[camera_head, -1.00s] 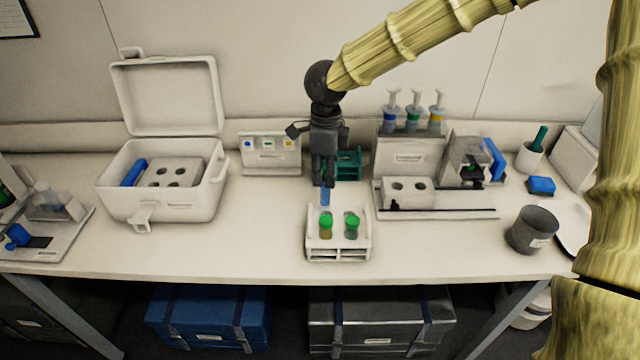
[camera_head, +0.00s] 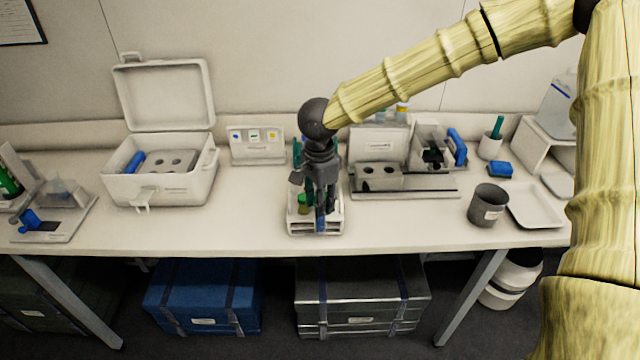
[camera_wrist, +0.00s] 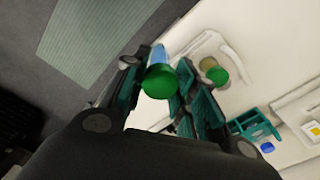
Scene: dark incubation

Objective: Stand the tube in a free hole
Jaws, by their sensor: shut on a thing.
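My gripper (camera_head: 322,210) is shut on a blue tube (camera_head: 321,225) and holds it over the front part of the white rack (camera_head: 299,229). In the wrist view the tube's green cap (camera_wrist: 160,82) sits between the fingers, with the blue body (camera_wrist: 158,54) beyond it. The tube's lower end overlaps the rack's front in the head view; I cannot tell whether it is in a hole. Another green-capped tube (camera_head: 303,201) stands in the rack to the left of my gripper, and its cap (camera_wrist: 216,75) shows in the wrist view. My gripper hides much of the rack.
A white open-lidded box (camera_head: 165,185) stands at left. A small block with holes (camera_head: 377,178) stands right of the rack, and a grey cup (camera_head: 488,206) farther right. A teal holder (camera_wrist: 256,125) is behind the rack. The table front around the rack is clear.

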